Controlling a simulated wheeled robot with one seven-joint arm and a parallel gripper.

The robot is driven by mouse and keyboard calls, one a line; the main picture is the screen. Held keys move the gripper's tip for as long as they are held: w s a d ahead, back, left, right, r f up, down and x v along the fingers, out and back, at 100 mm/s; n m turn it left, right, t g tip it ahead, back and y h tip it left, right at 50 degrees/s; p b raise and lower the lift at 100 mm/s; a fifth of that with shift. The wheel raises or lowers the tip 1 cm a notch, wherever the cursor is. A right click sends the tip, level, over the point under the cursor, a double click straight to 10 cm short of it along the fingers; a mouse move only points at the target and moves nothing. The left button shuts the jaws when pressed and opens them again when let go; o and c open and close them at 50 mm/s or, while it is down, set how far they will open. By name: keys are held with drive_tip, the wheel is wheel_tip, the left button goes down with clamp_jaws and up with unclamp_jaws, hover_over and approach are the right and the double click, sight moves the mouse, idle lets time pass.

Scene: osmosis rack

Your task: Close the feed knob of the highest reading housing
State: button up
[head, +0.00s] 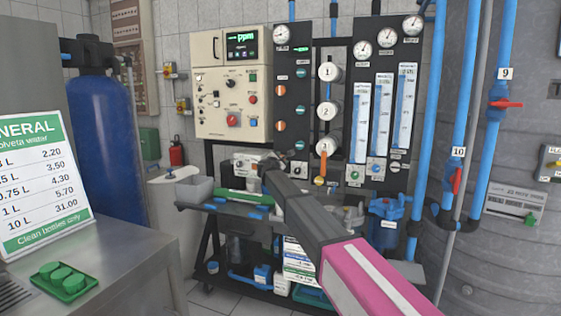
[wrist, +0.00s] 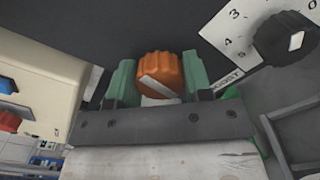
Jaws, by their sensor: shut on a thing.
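An orange ridged knob (wrist: 160,75) with a pale slanted pointer bar sits between the two green fingers of my gripper (wrist: 157,82) in the wrist view. My gripper is shut on it, against a dark panel. In the head view my gripper (head: 270,163) is at the lower part of the left black panel (head: 291,50), and the held knob is hidden there. White housings numbered 1 (head: 328,72), 2 (head: 327,110) and 3 (head: 327,146) stand in a column right of this panel. Their readings are too small to tell.
A black knob (wrist: 284,38) on a numbered white dial is close right of my gripper. A cream control cabinet (head: 232,88) is on the left. Flow tubes (head: 382,115) and gauges (head: 411,25) are on the right panel. A steel counter (head: 110,262) fills the front left.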

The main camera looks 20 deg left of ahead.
drive_tip(key=m, duration=0.4)
drive_tip(key=shift+m, duration=0.3)
drive_tip(key=m, duration=0.3)
drive_tip(key=shift+f+m, duration=0.1)
drive_tip(key=shift+m, duration=0.3)
drive_tip(key=m, duration=0.3)
drive_tip(key=shift+m, duration=2.1)
drive_tip(key=o, duration=0.9)
drive_tip(key=shift+s, duration=0.1)
